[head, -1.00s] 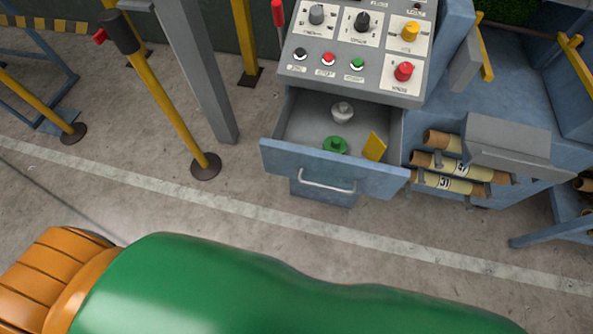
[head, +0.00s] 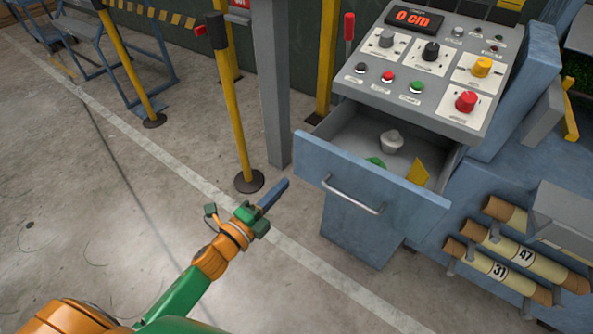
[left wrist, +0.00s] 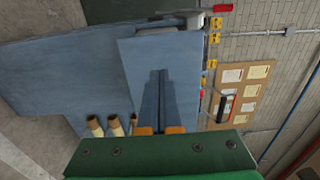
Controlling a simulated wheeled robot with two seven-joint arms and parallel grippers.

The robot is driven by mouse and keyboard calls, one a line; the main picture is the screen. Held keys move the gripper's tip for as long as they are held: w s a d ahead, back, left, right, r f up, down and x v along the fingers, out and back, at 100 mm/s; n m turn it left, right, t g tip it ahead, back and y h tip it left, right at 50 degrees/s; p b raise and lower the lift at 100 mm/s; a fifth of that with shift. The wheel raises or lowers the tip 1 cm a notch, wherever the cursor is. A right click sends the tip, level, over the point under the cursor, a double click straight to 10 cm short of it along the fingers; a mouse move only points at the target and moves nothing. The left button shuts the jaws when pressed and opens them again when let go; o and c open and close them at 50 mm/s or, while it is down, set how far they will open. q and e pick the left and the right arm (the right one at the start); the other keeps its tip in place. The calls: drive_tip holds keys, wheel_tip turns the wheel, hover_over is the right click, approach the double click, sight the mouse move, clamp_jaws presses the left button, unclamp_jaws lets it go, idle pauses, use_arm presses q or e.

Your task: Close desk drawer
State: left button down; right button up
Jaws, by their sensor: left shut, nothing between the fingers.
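The blue desk drawer (head: 372,198) stands open below the grey control panel of the desk (head: 430,60). Its light metal handle (head: 352,196) is on the front face. Inside lie a pale knob-like piece (head: 391,141), a green piece (head: 376,162) partly hidden by the drawer front, and a yellow flat piece (head: 418,173). My left gripper (head: 273,195) is shut and empty, to the left of the drawer front and apart from it. In the left wrist view its closed fingers (left wrist: 160,100) point toward blue surfaces of the desk. My right gripper is not in view.
A yellow post (head: 235,110) on a round base and a grey column (head: 272,90) stand left of the desk. Paper rolls (head: 500,250) on a rack stick out at the lower right. The floor left of the drawer is open.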

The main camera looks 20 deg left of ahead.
sight(305, 162)
use_arm(q)
drive_tip(key=x, duration=0.6)
drive_tip(key=shift+w+d, duration=0.15)
drive_tip(key=shift+w, duration=0.3)
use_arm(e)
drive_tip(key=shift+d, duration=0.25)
use_arm(q)
drive_tip(key=shift+w, duration=0.15)
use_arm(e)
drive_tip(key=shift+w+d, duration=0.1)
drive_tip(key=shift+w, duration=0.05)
